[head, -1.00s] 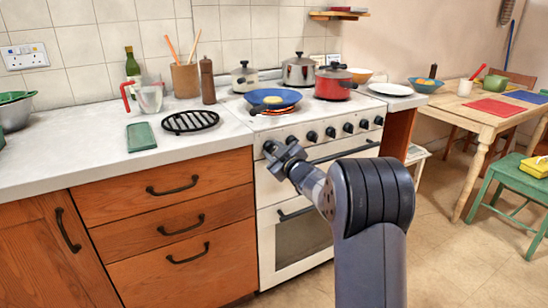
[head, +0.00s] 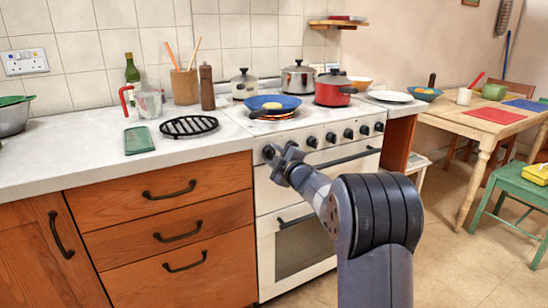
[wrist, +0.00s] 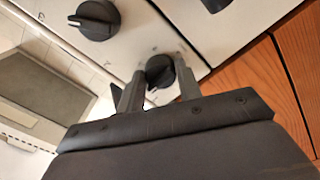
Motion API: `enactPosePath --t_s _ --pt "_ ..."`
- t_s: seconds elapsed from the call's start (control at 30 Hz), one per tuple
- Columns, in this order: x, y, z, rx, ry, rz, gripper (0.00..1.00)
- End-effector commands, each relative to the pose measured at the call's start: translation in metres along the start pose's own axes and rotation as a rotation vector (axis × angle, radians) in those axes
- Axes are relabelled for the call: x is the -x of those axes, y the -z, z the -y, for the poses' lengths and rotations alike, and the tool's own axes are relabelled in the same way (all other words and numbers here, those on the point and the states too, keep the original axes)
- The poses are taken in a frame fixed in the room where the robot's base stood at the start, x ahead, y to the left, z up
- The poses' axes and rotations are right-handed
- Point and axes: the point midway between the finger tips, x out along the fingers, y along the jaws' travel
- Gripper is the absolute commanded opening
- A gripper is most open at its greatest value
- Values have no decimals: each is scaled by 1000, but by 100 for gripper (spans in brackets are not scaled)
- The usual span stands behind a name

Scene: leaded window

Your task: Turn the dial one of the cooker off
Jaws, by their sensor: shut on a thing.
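The white cooker (head: 272,202) stands right of the wooden drawers, with a row of black dials along its front. My gripper (head: 281,160) is at the leftmost dial (head: 269,151) of that row. In the wrist view my gripper (wrist: 158,85) has a finger on each side of a black dial (wrist: 160,71) and is shut on it. Another black dial (wrist: 95,19) is apart from the fingers, at the upper left there. A blue pan (head: 272,102) sits on the front left burner (head: 272,117), which glows orange.
A red pot (head: 333,90) and two grey pots (head: 298,77) stand on the hob. The oven door handle (head: 345,159) runs below the dials, close to my arm. A black trivet (head: 188,126) lies on the worktop (head: 60,160) at left.

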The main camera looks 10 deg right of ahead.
Motion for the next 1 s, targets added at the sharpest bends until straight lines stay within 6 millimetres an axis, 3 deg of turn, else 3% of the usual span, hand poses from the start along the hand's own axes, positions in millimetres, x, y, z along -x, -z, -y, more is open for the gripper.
enactPosePath --t_s 0.27,0.3,0.53,0.83,1.0 --pt "0 0 1 3 3 0 11" --pt "0 0 1 2 3 0 37" --pt "0 0 1 1 2 0 55" --pt "2 0 0 0 1 0 55" --pt "20 0 -1 -1 1 1 55"
